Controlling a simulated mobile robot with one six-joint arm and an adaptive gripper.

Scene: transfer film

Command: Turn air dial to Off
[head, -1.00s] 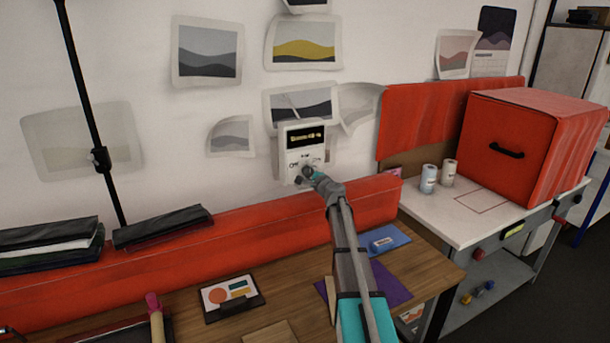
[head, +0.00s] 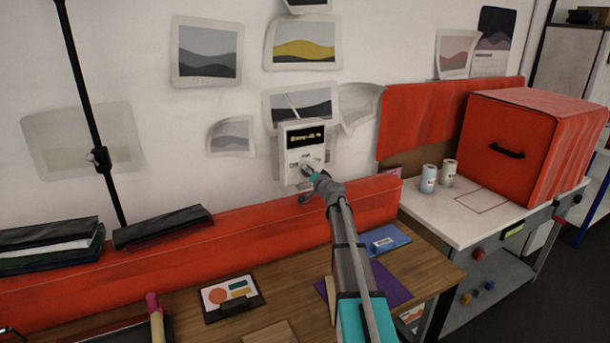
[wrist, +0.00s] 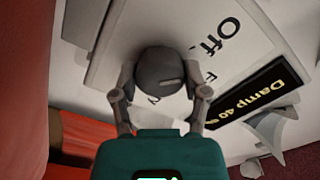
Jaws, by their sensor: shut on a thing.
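The air dial (wrist: 157,68) is a dark grey round knob on a white wall unit (head: 291,171). In the wrist view my gripper (wrist: 161,88) has one finger on each side of the knob and is shut on it. The word "Off" is printed on the panel, up and right of the knob in that view. A small part of another label shows beside the knob, mostly hidden. The unit's black display (wrist: 262,101) reads "Damp 40 %" in yellow. In the head view my gripper (head: 309,171) is at the unit's lower front and hides most of the dial.
A red padded ledge (head: 240,222) runs along the wall below the unit. Curled prints hang around the unit. A wooden desk (head: 300,300) with cards and folders lies below my arm. A white bench with a red box (head: 500,170) and two cans stands at the right.

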